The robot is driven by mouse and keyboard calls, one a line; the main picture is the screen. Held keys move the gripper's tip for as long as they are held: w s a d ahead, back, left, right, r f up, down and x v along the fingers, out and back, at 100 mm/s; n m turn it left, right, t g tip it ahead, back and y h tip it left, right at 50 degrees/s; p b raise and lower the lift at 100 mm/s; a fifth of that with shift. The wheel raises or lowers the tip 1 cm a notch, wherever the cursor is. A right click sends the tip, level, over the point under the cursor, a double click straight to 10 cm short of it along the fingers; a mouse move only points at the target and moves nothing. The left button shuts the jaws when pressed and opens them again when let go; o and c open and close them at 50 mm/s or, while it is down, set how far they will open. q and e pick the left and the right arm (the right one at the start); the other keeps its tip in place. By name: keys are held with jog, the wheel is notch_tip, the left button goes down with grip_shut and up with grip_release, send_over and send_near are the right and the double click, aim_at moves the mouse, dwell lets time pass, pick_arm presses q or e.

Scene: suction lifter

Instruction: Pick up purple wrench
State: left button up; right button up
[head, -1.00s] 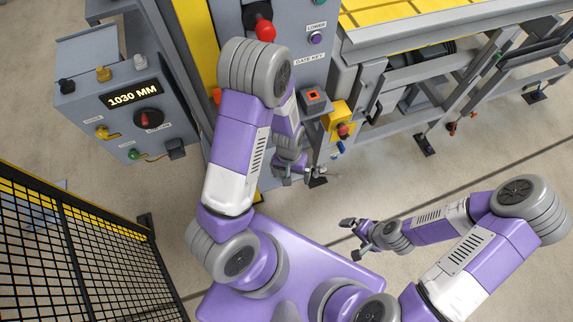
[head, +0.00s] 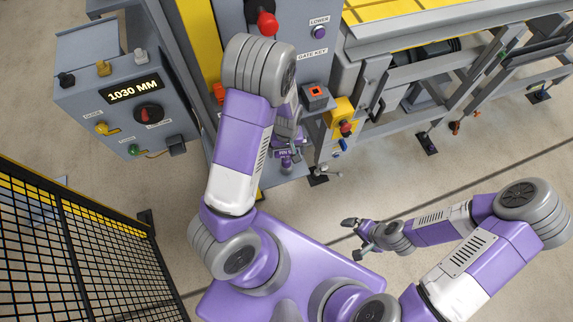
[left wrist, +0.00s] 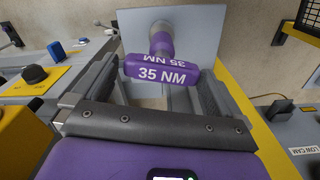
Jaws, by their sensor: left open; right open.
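The purple wrench shows in the left wrist view (left wrist: 162,70) as a purple block labelled "35 NM" with a rounded purple and grey part beyond it. It is over a grey plate. In the head view a small part of the wrench (head: 287,156) shows below my left arm. My left gripper (left wrist: 157,88) is open, its two grey fingers reaching toward either side of the labelled block; I cannot tell whether they touch it. In the head view my left gripper (head: 287,138) is partly hidden by my arm. My right gripper (head: 356,236) is open and empty over the floor.
A grey control box (head: 128,105) reading "1030 MM" stands at the left. A panel with a red knob (head: 267,24), a yellow box (head: 341,120) and a conveyor frame (head: 430,75) lie ahead. A black mesh fence (head: 75,250) is at lower left. Floor at the right is clear.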

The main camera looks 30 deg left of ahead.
aim_at(287, 157)
pick_arm(q)
jog(key=f, duration=0.1)
jog(key=f+b, duration=0.1)
jog(key=f, duration=0.2)
jog(key=shift+s+d+f+b, duration=0.1)
jog(key=shift+s+f+b, duration=0.05)
jog(key=shift+s+b, duration=0.15)
jog(key=shift+c, duration=0.2)
jog(key=c, duration=1)
jog(key=shift+o, duration=0.2)
jog(key=shift+r, duration=0.25)
jog(key=shift+r+p, duration=0.3)
notch_tip(287, 157, up, 3)
jog(key=shift+r+p, duration=0.15)
jog(key=shift+p, duration=0.65)
jog(key=s+d+p, duration=0.1)
jog(key=s+d, duration=1)
jog(key=d, duration=0.2)
jog(key=shift+s+d+f, duration=0.35)
jog(key=shift+d, duration=0.05)
